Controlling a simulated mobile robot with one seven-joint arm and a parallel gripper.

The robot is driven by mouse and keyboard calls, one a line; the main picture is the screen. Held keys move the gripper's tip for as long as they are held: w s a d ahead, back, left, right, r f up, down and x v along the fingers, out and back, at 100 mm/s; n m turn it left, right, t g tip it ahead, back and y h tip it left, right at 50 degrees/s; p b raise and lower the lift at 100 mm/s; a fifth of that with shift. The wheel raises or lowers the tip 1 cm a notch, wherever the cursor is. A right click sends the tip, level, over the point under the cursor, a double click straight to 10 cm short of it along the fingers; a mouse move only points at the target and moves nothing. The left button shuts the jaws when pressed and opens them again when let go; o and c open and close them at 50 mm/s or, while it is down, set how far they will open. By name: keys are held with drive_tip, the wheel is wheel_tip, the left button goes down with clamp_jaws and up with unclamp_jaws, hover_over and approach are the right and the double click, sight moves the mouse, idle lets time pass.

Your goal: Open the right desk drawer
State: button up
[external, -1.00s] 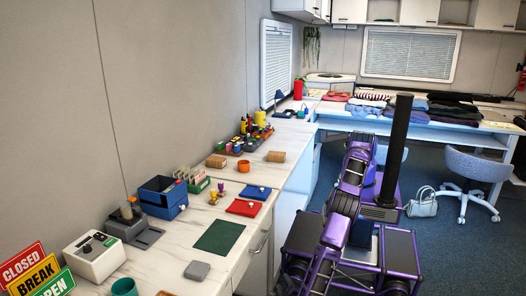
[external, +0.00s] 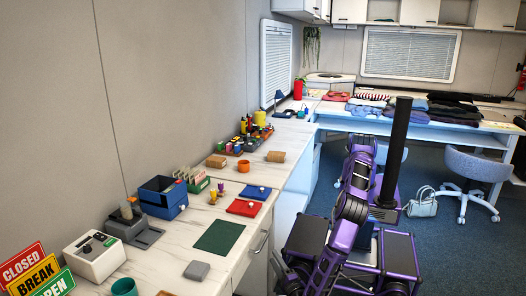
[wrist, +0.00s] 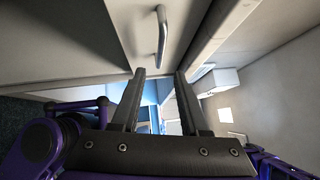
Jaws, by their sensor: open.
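The desk's drawer front (external: 257,251) is on the side of the white marble-topped desk (external: 170,262) in the external view and looks closed. Its silver bar handle (external: 263,241) shows there, and a bar handle (wrist: 162,36) on a pale panel also shows in the wrist view. My gripper (wrist: 160,74) is open and empty in the wrist view. Its two dark fingers point toward the handle, with the tips apart from it and just below its lower end in the picture. In the external view my gripper is not clearly visible at the bottom, beside the desk front.
The desktop holds a green mat (external: 219,236), a grey pad (external: 197,271), a red cloth (external: 245,207) and a blue box (external: 163,196). An office chair (external: 478,172) and a handbag (external: 422,203) stand on the right.

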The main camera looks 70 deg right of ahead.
sight(264, 240)
drive_tip(key=p+x, duration=0.1)
drive_tip(key=x, duration=0.9)
drive_tip(key=shift+w+d+r, duration=0.1)
drive_tip(key=shift+w, duration=0.05)
clamp_jaws()
idle(1.0)
